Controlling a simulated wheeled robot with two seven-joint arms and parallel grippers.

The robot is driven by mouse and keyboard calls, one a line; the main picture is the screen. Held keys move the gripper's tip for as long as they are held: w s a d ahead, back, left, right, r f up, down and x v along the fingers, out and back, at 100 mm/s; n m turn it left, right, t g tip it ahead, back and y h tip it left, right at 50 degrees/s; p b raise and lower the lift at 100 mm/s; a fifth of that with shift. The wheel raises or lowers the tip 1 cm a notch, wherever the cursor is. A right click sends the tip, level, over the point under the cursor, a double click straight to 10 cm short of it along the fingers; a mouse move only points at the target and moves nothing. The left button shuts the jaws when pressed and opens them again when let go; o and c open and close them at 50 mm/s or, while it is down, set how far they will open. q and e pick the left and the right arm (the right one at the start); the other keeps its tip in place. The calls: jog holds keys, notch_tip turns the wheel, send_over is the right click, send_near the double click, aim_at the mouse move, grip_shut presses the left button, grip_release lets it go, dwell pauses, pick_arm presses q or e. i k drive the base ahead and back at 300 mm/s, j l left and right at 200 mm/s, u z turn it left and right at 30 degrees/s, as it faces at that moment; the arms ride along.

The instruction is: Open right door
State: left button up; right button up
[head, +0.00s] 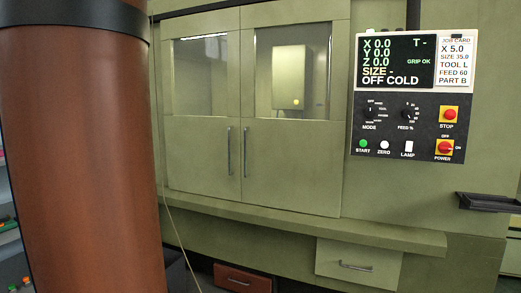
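The right door (295,165) of the green machine is shut. It has a window in its upper half and an upright metal bar handle (246,152) near its left edge. The left door (195,155) beside it is also shut, with its own upright handle (229,151) near its right edge. The two doors meet at a seam between the handles. Through the right window a pale box with a small light shows inside. Neither of my grippers is in view.
A large red-brown cylinder (80,150) fills the near left and hides what is behind it. A ledge (300,225) juts out below the doors. A control panel (421,95) is right of them, with a dark tray (490,203) lower right. Drawers (358,266) sit below.

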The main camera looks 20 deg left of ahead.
aim_at(294, 165)
jog(key=i+l, duration=0.1)
jog(key=i, duration=0.85)
jog(key=i+l+u, duration=0.1)
jog(key=i, duration=0.9)
